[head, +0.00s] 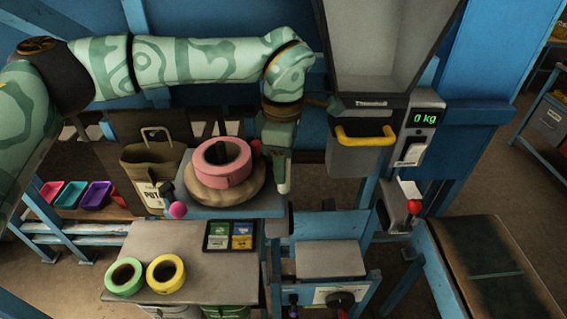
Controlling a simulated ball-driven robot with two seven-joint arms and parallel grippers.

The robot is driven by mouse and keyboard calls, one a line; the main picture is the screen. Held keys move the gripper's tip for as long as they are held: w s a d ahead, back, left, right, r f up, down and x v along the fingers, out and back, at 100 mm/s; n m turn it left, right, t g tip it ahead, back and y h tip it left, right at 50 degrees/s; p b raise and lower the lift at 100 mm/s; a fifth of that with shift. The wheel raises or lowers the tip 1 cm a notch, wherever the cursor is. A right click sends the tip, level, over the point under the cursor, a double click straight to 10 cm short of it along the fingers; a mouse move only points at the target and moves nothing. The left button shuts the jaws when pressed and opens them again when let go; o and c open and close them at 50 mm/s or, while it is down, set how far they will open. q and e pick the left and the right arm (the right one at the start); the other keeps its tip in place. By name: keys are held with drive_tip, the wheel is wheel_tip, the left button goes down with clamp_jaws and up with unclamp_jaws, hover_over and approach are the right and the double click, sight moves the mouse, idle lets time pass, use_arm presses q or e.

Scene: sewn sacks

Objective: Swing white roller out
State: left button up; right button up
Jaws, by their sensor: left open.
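A narrow upright piece with a pale, whitish lower end, which looks like the white roller (284,186), stands at the right edge of the machine with the pink roll. My left gripper (279,150) points down right above it, just right of the pink roll (222,163). The gripper is open. My right gripper is not in view.
The pink roll lies on a round tan disc (225,192). A grey hopper with a yellow handle (365,136) and a scale display (425,118) stand to the right. Green (125,278) and yellow (165,273) rolls lie on the front bench. A conveyor (495,270) runs at lower right.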

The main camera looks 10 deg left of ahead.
use_arm(q)
wheel_tip(320, 180, up, 11)
drive_tip(key=shift+b, duration=0.45)
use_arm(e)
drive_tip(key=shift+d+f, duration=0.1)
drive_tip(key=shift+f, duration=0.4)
